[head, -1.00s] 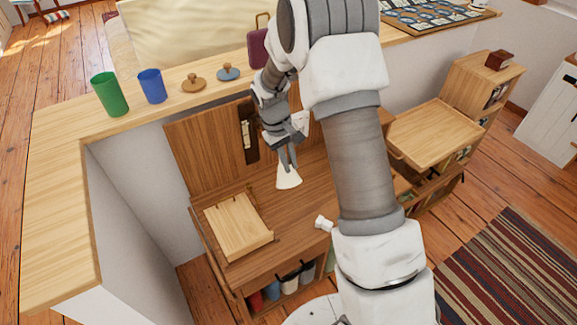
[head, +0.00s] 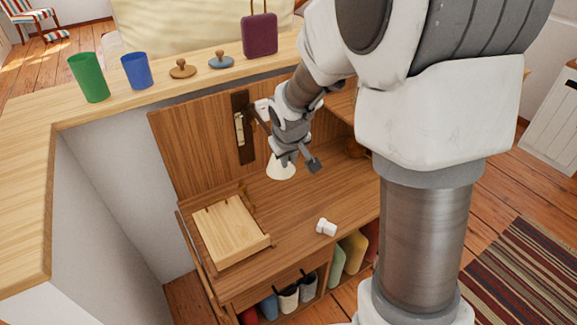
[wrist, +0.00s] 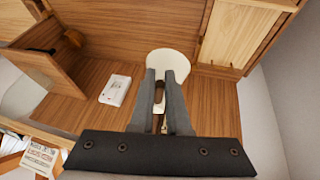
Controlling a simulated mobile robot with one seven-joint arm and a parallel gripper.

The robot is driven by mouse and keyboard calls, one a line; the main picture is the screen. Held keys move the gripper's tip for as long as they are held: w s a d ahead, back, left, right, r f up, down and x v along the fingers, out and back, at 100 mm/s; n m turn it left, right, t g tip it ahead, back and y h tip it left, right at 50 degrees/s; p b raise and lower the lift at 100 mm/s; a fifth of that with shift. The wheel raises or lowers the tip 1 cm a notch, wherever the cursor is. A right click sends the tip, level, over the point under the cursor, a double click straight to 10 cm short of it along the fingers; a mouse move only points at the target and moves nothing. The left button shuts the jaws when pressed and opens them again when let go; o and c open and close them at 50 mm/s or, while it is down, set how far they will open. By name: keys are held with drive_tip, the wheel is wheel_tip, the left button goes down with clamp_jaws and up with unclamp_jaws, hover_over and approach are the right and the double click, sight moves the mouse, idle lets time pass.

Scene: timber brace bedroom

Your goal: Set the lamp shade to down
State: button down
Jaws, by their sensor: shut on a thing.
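The lamp shade (head: 281,170) is a cream cone over the wooden desk, wide end low in the head view. In the wrist view the shade (wrist: 173,60) appears as a pale rounded form just beyond my fingertips. My gripper (head: 284,158) is at the top of the shade, its fingers (wrist: 165,76) close together on the shade's narrow end. A small dark part shows between the fingers. My gripper hides the exact contact and most of the lamp's arm.
A wooden board (head: 228,232) lies left on the desk (head: 290,207); a small white object (head: 326,227) lies near its front edge. An upright panel with a dark bracket (head: 240,125) stands behind. Cups and a purple case (head: 259,35) stand on the ledge.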

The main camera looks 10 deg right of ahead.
idle(0.4)
drive_tip(key=c, duration=0.9)
unclamp_jaws()
drive_tip(key=p+v, duration=0.2)
drive_tip(key=v, duration=1.5)
drive_tip(key=shift+s+r, duration=0.1)
drive_tip(key=shift+s, duration=0.1)
drive_tip(key=s+r+m+p, duration=0.1)
drive_tip(key=s+r, duration=0.1)
drive_tip(key=s, duration=0.3)
drive_tip(key=s+r+m+p, duration=0.1)
drive_tip(key=s+r+p, duration=0.1)
drive_tip(key=s, duration=0.4)
drive_tip(key=s+d+r+m+y+p, duration=0.1)
drive_tip(key=s+p, duration=0.1)
drive_tip(key=s, duration=0.4)
drive_tip(key=shift+s+d+r, duration=0.1)
drive_tip(key=shift+r, duration=0.3)
